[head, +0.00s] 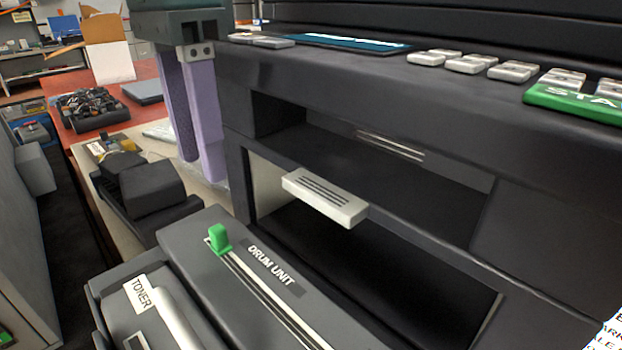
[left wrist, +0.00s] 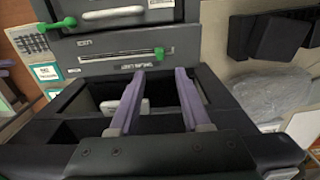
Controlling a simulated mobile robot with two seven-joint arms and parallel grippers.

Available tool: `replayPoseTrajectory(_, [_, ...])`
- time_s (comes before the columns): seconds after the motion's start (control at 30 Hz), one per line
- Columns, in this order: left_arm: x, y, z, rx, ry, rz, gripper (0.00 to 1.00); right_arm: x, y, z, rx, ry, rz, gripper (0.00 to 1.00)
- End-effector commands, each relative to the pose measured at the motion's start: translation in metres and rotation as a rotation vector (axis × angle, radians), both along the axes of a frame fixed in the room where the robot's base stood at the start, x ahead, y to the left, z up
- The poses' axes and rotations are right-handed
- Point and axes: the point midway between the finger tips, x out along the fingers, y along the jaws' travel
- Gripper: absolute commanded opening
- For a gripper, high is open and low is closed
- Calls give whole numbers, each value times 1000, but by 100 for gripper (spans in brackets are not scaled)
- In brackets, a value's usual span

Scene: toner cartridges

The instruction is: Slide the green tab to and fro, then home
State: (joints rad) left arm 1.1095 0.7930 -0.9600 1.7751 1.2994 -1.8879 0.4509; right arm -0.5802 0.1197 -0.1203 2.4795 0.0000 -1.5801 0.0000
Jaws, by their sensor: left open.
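The green tab (head: 219,238) stands upright at the far-left end of a long slot in the dark drum unit (head: 200,262), beside its "DRUM UNIT" label. In the left wrist view the green tab (left wrist: 159,53) is at the right end of the pale slot. My left gripper (head: 203,180) has purple fingers pointing down, apart and empty. In the head view it hangs beyond the tab, beside the printer's left side. In the left wrist view its fingertips (left wrist: 159,75) lie spread below the tab in the picture, not touching it. My right gripper is not in view.
The printer (head: 400,110) has an open bay with a pale latch (head: 325,198) above the drum unit. A toner cartridge (head: 125,300) is in front. A black block (head: 150,187) stands at left. A red table (head: 95,125) holds a black tray of parts (head: 92,109).

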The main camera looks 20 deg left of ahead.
Motion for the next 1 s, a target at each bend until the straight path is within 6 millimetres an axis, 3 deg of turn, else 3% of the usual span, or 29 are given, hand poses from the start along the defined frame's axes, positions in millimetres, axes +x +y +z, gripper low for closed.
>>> replayPoseTrajectory(0.3, [-1, 1, -62, 2, 4, -2, 48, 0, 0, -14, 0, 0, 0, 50])
replayPoseTrajectory(0.43, [-1, 1, -79, 1, 2, -2, 48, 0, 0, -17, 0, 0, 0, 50])
replayPoseTrajectory(0.83, [0, 0, -90, 1, 0, -5, 48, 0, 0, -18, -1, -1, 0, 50])
replayPoseTrajectory(1.0, [0, 0, -89, 0, 0, -5, 31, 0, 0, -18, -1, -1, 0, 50])
